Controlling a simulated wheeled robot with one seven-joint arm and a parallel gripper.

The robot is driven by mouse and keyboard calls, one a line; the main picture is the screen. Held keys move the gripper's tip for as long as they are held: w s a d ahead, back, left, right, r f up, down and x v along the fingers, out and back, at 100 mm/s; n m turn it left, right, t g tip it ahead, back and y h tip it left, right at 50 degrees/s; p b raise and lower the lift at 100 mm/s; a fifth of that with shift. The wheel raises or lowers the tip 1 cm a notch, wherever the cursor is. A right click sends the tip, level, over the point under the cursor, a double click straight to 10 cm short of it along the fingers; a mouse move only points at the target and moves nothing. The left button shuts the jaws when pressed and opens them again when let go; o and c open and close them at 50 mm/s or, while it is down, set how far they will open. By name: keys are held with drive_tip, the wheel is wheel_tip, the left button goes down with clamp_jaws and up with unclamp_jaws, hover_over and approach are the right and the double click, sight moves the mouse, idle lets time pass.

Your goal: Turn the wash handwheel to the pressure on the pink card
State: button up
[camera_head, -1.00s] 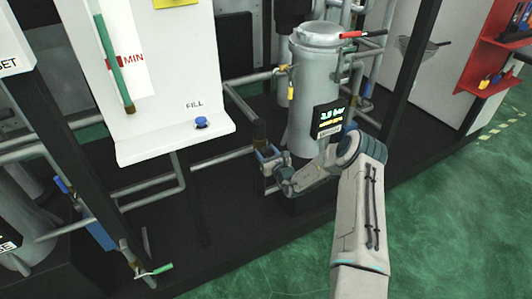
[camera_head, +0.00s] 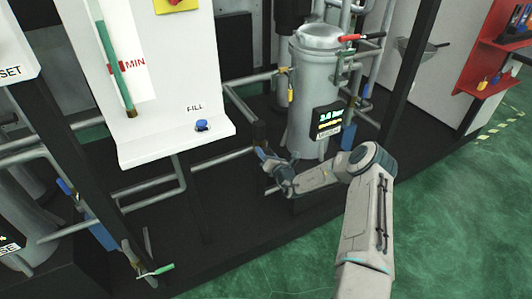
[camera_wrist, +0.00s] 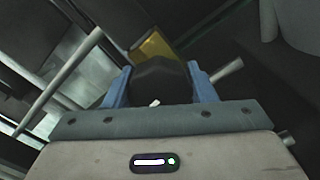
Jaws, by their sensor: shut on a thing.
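My gripper (camera_head: 268,157) is low in front of the pipework, left of the grey filter vessel (camera_head: 306,85). In the wrist view, my gripper's blue fingers (camera_wrist: 160,84) are shut on the dark handwheel (camera_wrist: 160,76), one finger on each side. A yellow cylindrical part (camera_wrist: 153,46) shows just beyond the handwheel. In the head view, the handwheel is mostly hidden by my gripper. I cannot see a pink card.
A white panel with a FILL button (camera_head: 201,125) and a level tube (camera_head: 113,65) stands to the left. A green-handled valve (camera_head: 156,271) is at lower left. A red tool rack (camera_head: 488,75) is at upper right. Green floor is open at lower right.

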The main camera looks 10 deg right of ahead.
drive_tip(key=shift+m, duration=0.6)
drive_tip(key=o, duration=1)
drive_tip(key=p+v, duration=0.1)
drive_tip(key=v, duration=1.2)
drive_tip(key=shift+s+d, duration=0.1)
drive_tip(key=shift+s, duration=0.25)
drive_tip(key=shift+r, duration=0.1)
